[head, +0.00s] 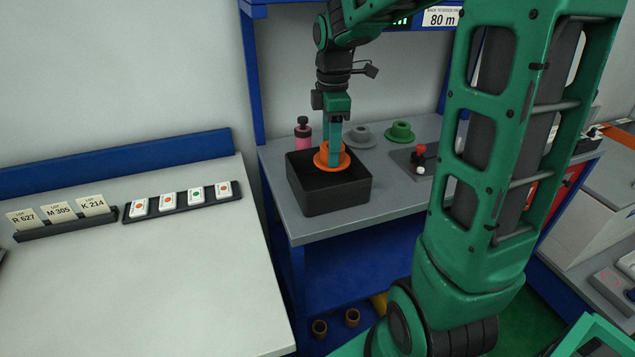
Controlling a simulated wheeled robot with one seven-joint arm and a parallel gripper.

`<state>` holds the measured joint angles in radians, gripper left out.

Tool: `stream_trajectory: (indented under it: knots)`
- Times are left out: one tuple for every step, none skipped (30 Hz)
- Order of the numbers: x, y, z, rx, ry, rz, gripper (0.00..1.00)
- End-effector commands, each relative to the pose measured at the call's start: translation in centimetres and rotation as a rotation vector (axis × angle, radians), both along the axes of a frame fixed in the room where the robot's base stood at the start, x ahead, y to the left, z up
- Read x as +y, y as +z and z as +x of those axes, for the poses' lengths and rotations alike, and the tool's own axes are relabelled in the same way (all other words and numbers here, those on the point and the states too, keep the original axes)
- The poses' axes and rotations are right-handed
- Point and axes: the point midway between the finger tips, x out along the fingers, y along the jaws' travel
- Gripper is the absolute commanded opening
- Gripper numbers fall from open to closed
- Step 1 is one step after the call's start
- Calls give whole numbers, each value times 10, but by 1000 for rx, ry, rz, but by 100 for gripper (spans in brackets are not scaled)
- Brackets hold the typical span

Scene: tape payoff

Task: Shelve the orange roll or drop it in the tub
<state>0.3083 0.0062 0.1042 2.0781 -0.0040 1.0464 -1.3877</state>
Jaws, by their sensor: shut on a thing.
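The orange roll (322,159) is at the mouth of a square black tub (335,197) on the grey bench. My gripper (334,160) points straight down over the tub, shut on the orange roll. The near wall of the tub hides part of its inside, and I cannot tell whether the roll touches the bottom. A blue shelf unit (252,70) with a lit display and an "80 m" sign (441,17) rises behind the bench. A lower blue shelf (345,270) lies under the bench, with small brown cores (319,327) near it.
A pink bottle (303,135) stands behind the tub. The left table (150,280) is mostly clear, with card holders (66,225) and marked tiles (180,201) at its back.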

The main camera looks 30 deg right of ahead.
Motion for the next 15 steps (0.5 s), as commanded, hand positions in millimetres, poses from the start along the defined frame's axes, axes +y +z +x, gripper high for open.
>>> stream_trajectory:
  knots:
    - [0, -3, 0, 0, 0, 0, 17]
    - [0, -5, 0, 0, 0, 0, 17]
    - [0, -7, 0, 0, 0, 0, 17]
    - [0, -8, 0, 0, 0, 0, 17]
    - [0, -9, 0, 0, 0, 0, 17]
    - [0, -10, 0, 0, 0, 0, 17]
    - [0, -10, 0, 0, 0, 0, 17]
    - [0, -10, 0, 0, 0, 0, 17]
    - [0, -11, 0, -1, 0, 0, 17]
    - [0, -11, 0, -1, 0, 0, 17]
    - [0, -11, 0, -1, 0, 0, 17]
    - [0, -11, 0, -1, 0, 0, 17]
    - [0, -11, 0, -1, 0, 0, 17]
    - [0, -10, 0, -1, 0, 0, 17]
    - [0, -10, 0, -1, 0, 0, 53]
